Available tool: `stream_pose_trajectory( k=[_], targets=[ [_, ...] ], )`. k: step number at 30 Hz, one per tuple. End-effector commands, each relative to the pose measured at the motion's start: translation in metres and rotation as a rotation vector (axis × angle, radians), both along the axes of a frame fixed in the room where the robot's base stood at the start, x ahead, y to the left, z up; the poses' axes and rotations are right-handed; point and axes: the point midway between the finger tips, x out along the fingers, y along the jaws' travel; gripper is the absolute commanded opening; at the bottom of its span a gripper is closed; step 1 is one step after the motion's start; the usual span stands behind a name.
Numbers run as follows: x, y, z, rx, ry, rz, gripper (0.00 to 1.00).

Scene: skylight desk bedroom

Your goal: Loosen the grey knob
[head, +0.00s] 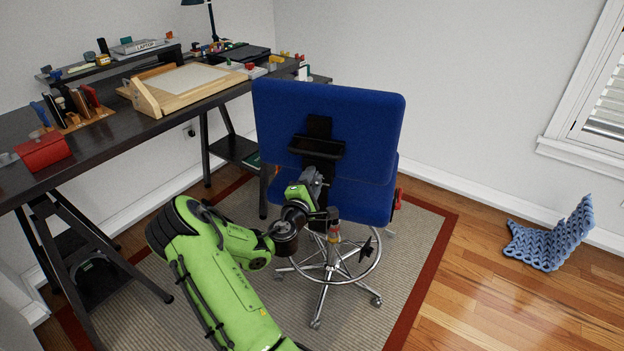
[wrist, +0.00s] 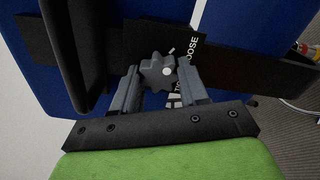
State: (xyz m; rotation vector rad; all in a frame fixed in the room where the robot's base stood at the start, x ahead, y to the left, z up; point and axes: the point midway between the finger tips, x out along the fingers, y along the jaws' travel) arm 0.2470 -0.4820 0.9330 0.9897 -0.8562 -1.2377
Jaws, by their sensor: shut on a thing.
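The grey knob (wrist: 157,72) is lobed and star-shaped, with a white dot on its face. It sits on the black bracket at the back of the blue chair (head: 328,115). In the wrist view my gripper (wrist: 158,84) has a finger on each side of the knob and is shut on it. In the head view my gripper (head: 312,180) is at the chair's back, below the bracket, and the knob is hidden there.
A dark desk (head: 95,150) with a wooden drawing board (head: 190,88) and a red box (head: 43,151) stands at the left. The chair stands on a striped rug (head: 225,260). A blue wavy object (head: 550,240) lies on the wood floor at the right, where there is free room.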

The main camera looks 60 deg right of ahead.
Motion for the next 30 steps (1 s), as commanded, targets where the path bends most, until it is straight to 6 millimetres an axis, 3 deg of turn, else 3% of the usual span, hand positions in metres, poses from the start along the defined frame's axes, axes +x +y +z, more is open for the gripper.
stream_pose_trajectory(
  k=[17,18,22,30],
  targets=[
    [0.0011,-0.0002,0.0020,-0.011,0.030,0.003,0.13],
    [0.0011,-0.0002,0.0020,-0.011,0.030,0.003,0.48],
    [0.0008,-0.0002,0.0015,-0.009,0.030,0.002,0.68],
    [0.0006,0.0001,0.0004,-0.006,0.029,0.001,0.69]
  ],
)
